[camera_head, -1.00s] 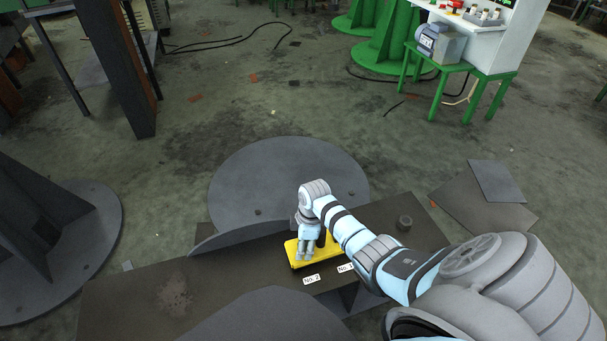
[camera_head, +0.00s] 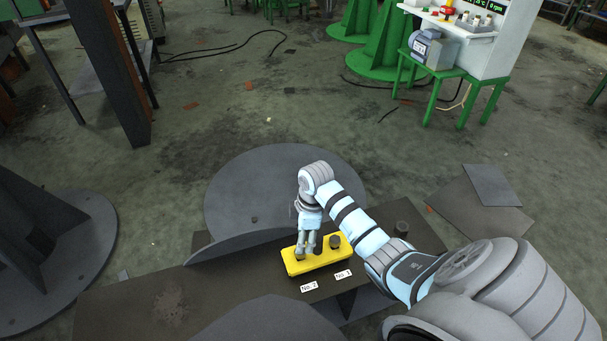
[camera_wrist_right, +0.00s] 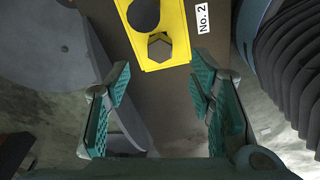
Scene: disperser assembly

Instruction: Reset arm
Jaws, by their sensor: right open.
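My right gripper (camera_head: 307,251) is open and points down over the left part of a yellow block (camera_head: 343,253). A dark round part (camera_head: 335,241) stands on the block's right part. In the right wrist view the open fingers (camera_wrist_right: 159,88) have nothing between them. The yellow block (camera_wrist_right: 174,32) lies beyond the fingertips, with a dark hexagonal shape (camera_wrist_right: 160,47) and a dark round shape (camera_wrist_right: 143,14) on it. In the head view the fingers cover part of the block's left end. My left gripper is not in view.
The block lies on a dark plate (camera_head: 230,290) with labels No. 2 (camera_head: 309,287) and No. 1 (camera_head: 343,274). A dark cylindrical piece (camera_head: 402,229) stands at the plate's right. A grey disc (camera_head: 260,190) is behind. A green stand (camera_head: 437,78) is far right; the floor between is mostly open.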

